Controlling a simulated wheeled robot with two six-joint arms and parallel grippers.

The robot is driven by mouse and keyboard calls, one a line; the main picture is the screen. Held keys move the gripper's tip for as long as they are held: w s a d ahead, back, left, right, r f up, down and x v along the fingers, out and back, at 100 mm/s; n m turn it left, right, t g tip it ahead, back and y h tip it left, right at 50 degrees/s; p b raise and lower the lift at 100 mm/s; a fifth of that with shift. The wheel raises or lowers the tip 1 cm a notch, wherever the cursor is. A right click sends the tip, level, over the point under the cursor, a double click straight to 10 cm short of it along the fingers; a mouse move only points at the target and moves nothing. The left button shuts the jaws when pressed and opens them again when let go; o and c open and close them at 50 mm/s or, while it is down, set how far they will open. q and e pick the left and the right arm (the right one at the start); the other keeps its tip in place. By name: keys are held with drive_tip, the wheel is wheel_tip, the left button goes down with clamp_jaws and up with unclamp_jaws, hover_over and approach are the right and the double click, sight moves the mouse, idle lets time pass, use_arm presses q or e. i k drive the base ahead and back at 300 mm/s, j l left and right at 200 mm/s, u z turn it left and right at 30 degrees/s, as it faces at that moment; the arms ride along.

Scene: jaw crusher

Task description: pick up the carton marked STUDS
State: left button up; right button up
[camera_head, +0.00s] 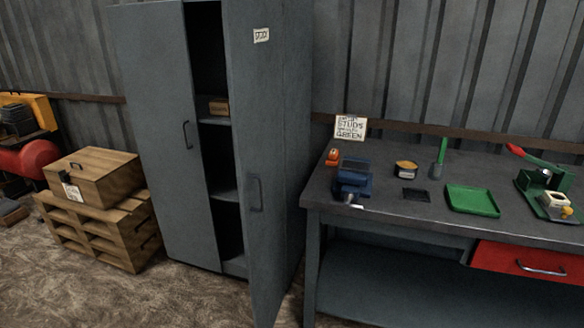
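A small brown box (218,107) sits on an upper shelf inside the grey metal cabinet (160,130). It shows through the gap of the partly open right door (268,120); no marking on it can be read, so I cannot tell if it is the STUDS carton. A card (351,128) with the words STUDS and GREEN stands at the back of the workbench. Neither of my grippers is in view.
The cabinet's right door swings out towards me beside the workbench (415,215). The bench holds a blue vise (352,180), a green tray (472,200) and a green lever tool (545,180). A red drawer (525,262) is below. A wooden crate (95,175) sits on pallets (100,230) at left.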

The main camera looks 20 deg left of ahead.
sight(219, 107)
drive_tip(key=i+j+u, duration=0.25)
drive_tip(key=j, duration=0.3)
drive_tip(key=i+j+u, duration=0.2)
drive_tip(key=i+j, duration=0.15)
drive_tip(key=j, duration=0.15)
drive_tip(key=i+j+u, duration=0.25)
drive_tip(key=i+j, duration=0.1)
drive_tip(key=j, duration=0.1)
